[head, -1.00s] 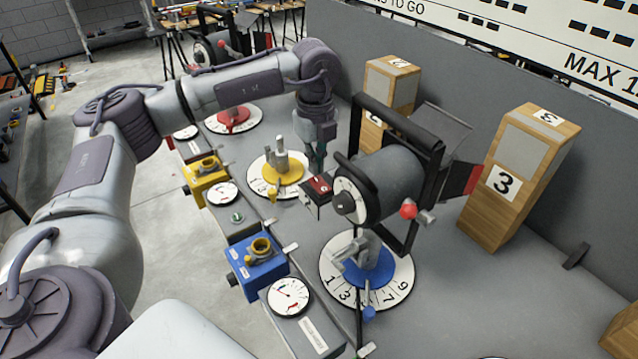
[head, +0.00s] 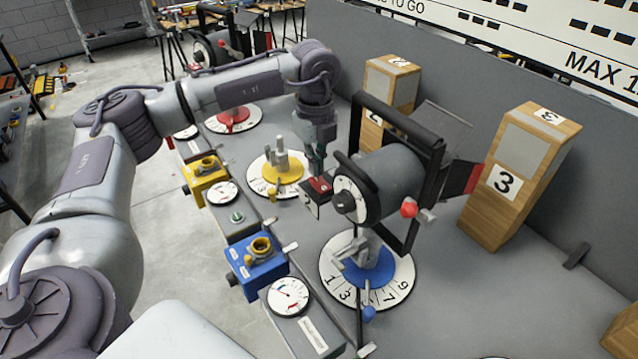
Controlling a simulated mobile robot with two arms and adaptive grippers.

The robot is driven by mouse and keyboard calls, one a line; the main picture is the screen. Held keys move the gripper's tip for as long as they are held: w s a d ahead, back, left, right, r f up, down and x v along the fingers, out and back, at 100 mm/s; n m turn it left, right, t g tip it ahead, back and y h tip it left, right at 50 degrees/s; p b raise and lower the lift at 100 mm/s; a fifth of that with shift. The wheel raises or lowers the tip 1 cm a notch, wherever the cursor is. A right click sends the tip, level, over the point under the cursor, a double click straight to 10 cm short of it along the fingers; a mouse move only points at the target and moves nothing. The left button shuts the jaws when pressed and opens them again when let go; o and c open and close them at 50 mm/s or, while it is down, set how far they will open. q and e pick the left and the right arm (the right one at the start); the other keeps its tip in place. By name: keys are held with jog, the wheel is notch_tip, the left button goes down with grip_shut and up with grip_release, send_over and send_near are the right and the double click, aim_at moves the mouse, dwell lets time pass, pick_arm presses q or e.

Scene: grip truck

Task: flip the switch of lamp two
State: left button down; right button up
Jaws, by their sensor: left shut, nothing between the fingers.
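A small black switch box (head: 312,200) with a red top and a white-marked side stands between the yellow dial (head: 262,178) and the large dark lamp (head: 392,180). My left gripper (head: 318,174) points down from above and is shut and empty. Its tips are at the red top of the box; I cannot tell whether they touch it. The tips partly cover the red top, so the switch's position is unclear. The large lamp sits over a blue numbered dial (head: 400,283). My right gripper is not in view.
A blue control box (head: 252,272), a yellow control box (head: 205,185) and round gauges line the bench's left edge. Wooden blocks marked 2 (head: 402,82) and 3 (head: 535,150) stand behind. The lamp's black frame is close to the gripper's right.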

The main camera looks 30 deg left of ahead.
aim_at(316, 179)
pick_arm(q)
jog(key=shift+f+b, duration=0.6)
jog(key=shift+f, duration=0.35)
dwell(0.3)
jog(key=shift+r+p, duration=2.35)
jog(key=shift+r, duration=1.25)
jog(key=shift+s+f, duration=0.1)
jog(key=shift+f, duration=0.05)
